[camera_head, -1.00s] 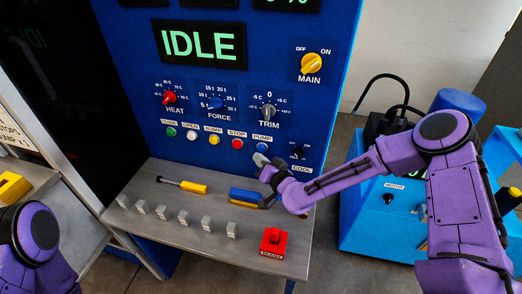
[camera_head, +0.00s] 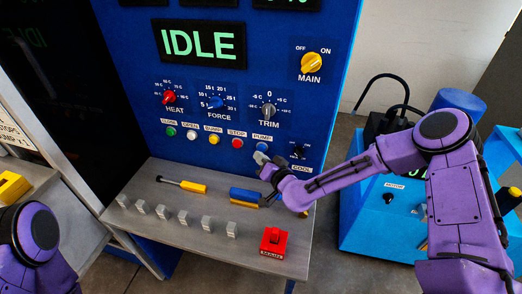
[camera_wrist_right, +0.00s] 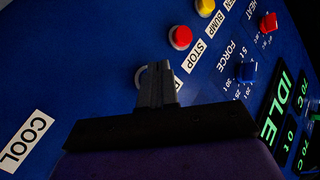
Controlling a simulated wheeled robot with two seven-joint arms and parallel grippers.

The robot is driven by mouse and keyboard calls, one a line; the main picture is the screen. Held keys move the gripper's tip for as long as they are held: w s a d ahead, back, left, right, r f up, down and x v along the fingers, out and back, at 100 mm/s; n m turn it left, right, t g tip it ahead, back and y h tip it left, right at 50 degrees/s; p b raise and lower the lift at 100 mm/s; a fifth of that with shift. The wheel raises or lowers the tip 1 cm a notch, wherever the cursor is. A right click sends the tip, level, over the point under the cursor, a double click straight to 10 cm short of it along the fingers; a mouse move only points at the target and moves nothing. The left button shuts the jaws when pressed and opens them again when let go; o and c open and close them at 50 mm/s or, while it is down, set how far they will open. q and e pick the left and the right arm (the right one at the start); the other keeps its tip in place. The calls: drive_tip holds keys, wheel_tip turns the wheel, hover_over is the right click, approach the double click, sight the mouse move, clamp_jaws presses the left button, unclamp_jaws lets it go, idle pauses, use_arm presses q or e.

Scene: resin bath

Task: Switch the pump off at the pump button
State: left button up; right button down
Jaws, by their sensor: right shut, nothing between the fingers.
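The pump button (camera_head: 262,147) is a blue round button at the right end of a row on the blue panel, with the PUMP label just above the gripper side in the head view. My right gripper (camera_head: 261,158) is shut and empty, with its tips just below the button. In the right wrist view the shut fingers (camera_wrist_right: 157,72) cover most of the button; only a pale rim (camera_wrist_right: 140,77) shows beside them. I cannot tell whether the tips touch it. My left arm shows at the lower left, but its gripper is out of view.
The red STOP button (camera_head: 237,143) is the close neighbour on the left. The COOL knob (camera_head: 298,151) is on the right. The display (camera_head: 199,44) reads IDLE.

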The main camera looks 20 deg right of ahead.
drive_tip(key=shift+w+d, duration=0.35)
drive_tip(key=shift+w, duration=0.2)
idle(0.9)
drive_tip(key=shift+s+a, duration=0.5)
drive_tip(key=shift+s, duration=0.25)
drive_tip(key=shift+s+a, duration=0.7)
drive_tip(key=shift+s, duration=0.35)
drive_tip(key=shift+s+a, duration=0.7)
drive_tip(key=shift+s, duration=0.35)
